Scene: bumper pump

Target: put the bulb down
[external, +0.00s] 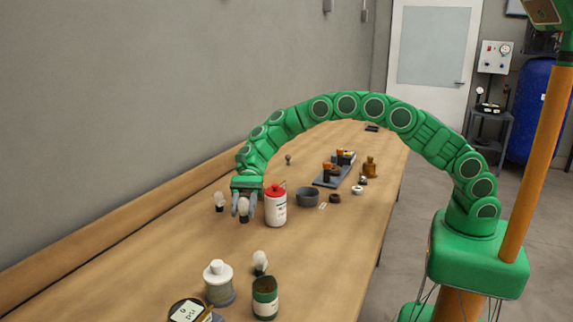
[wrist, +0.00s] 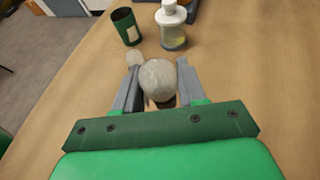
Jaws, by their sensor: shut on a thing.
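My gripper (external: 244,207) points down over the left part of the wooden bench, beside the red-capped white bottle. It is shut on a bulb (wrist: 157,78) with a pale round globe. The held bulb (external: 243,206) has its globe up and a dark base below. I cannot tell whether that base touches the bench. In the wrist view its globe sits between the two grey fingers and hides part of them. Another pale bulb (external: 219,201) stands left of my gripper.
The red-capped bottle (external: 276,206) is close right of my gripper. A grey bowl (external: 307,197) lies beyond it. The green can (external: 265,299) and white-topped bottle (external: 218,284) stand nearer the camera. Bare bench (external: 165,245) lies left and in front of my gripper.

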